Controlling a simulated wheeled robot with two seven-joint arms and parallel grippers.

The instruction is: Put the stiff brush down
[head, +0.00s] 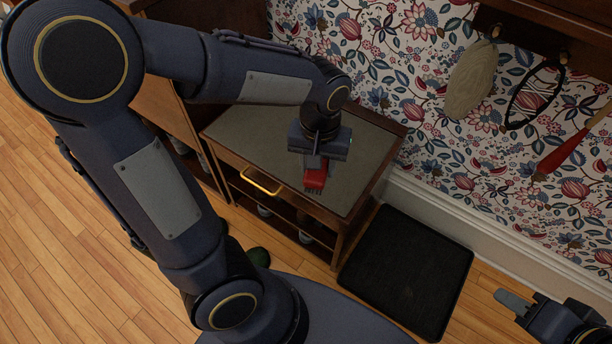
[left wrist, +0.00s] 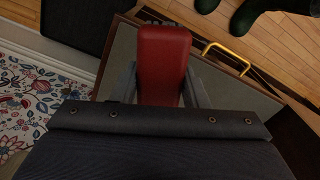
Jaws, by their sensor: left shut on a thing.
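The stiff brush (head: 315,177) has a red body with dark bristles at its near end. My left gripper (head: 316,162) is shut on it over the grey top of a low wooden cabinet (head: 245,128). In the left wrist view the red brush (left wrist: 163,62) sits between the two grey fingers (left wrist: 163,88), with bristles just showing past its far end. I cannot tell whether the brush touches the cabinet top. My right gripper (head: 514,301) is at the lower right, away from the cabinet; its jaw opening is unclear.
The cabinet top around the brush is bare. A yellow drawer handle (head: 260,181) is on its front, with footwear on the shelves below. A black mat (head: 407,270) lies on the floor to the right. Several items hang on the flowered wall, including a pale mitt (head: 471,80).

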